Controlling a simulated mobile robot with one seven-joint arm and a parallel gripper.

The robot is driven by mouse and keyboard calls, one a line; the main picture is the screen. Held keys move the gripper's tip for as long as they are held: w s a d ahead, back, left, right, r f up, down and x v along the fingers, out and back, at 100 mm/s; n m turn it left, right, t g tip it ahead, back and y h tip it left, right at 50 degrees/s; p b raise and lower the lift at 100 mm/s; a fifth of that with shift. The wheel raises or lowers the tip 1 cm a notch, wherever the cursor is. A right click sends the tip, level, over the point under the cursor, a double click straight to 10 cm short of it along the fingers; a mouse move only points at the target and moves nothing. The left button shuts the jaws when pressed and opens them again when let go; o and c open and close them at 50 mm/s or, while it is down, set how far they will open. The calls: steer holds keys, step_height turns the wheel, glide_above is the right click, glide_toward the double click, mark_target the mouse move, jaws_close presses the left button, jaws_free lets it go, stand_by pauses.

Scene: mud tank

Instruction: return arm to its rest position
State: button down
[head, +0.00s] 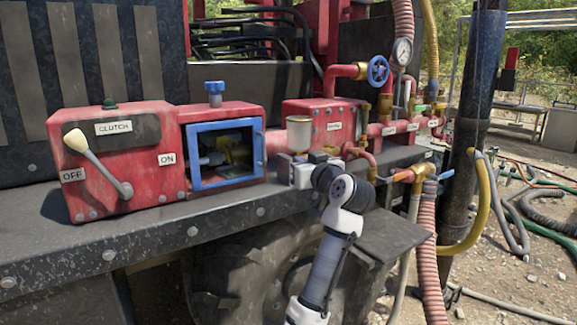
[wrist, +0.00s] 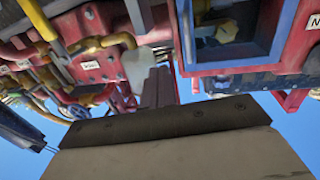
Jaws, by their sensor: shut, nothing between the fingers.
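My gripper (head: 298,166) is at the end of my white and black arm, which reaches up from the bottom centre of the head view. It is in front of the red machinery, just below a pale cup-shaped part (head: 299,131). Its fingers are small here, but they look closed with nothing held. From this angle I cannot tell whether it touches the part behind it. The wrist view is turned over and shows the pale cup-shaped part (wrist: 139,64) close by.
A red clutch box (head: 115,165) with a lever and a blue-framed open box (head: 190,158) stand left of my gripper. Red pipes, a blue valve wheel (head: 378,70) and an orange-handled valve (head: 403,175) are to the right. A dark ledge (head: 160,235) runs below; hoses lie on the ground at right.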

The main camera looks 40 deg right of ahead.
steer(key=shift+s+d+r+b, duration=0.1)
steer(key=shift+s+d+b, duration=0.05)
steer(key=shift+s, duration=0.75)
steer(key=shift+s+d+r+b, duration=0.1)
steer(key=shift+s+d+b, duration=0.05)
steer(key=shift+s, duration=0.7)
